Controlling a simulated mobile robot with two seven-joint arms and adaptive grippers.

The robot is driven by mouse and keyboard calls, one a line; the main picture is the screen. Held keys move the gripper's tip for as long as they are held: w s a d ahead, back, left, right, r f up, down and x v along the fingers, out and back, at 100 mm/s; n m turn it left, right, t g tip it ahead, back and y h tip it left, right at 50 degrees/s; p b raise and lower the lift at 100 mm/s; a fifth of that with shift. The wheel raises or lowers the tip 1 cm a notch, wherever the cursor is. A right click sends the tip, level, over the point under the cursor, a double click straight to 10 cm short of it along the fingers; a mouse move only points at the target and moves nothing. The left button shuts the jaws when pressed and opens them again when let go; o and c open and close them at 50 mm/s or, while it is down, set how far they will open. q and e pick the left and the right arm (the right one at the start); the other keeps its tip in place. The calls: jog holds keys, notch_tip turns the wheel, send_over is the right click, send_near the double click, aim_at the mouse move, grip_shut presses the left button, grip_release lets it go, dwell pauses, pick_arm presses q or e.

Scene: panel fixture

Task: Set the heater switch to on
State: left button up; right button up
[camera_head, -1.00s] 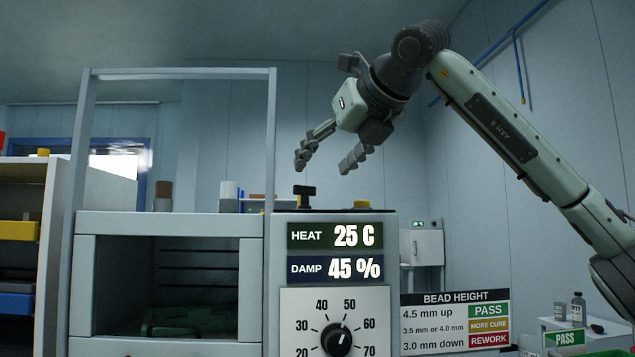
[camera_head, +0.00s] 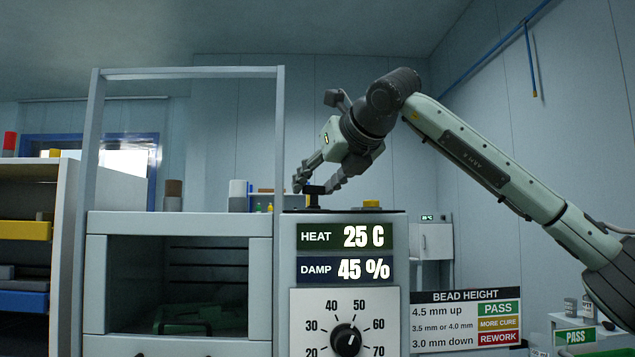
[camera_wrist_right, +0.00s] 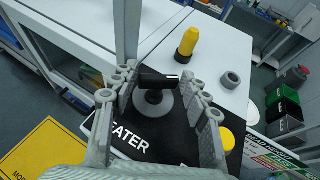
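The heater switch (camera_head: 313,191) is a black T-shaped handle on top of the grey panel cabinet. In the right wrist view the switch (camera_wrist_right: 158,80) stands on a round grey base, on a black plate partly reading "EATER". Its bar lies crosswise, with a pale mark at its right end. My right gripper (camera_head: 317,187) is down at the switch, with one finger on each side of the bar. In the right wrist view the gripper (camera_wrist_right: 157,84) is open, its fingers close to the bar ends; I cannot tell whether they touch. My left gripper is out of view.
A yellow button (camera_wrist_right: 228,138) sits close beside the right finger. A grey frame post (camera_head: 279,140) rises left of the switch. A dial (camera_head: 346,340) and a display reading 25 C are on the front.

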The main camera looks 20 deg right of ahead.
jog(key=c, duration=0.6)
dwell(0.8)
jog(key=o, duration=1.1)
jog(key=shift+s+r, duration=0.1)
jog(key=v, duration=1.2)
jog(key=shift+d, duration=0.1)
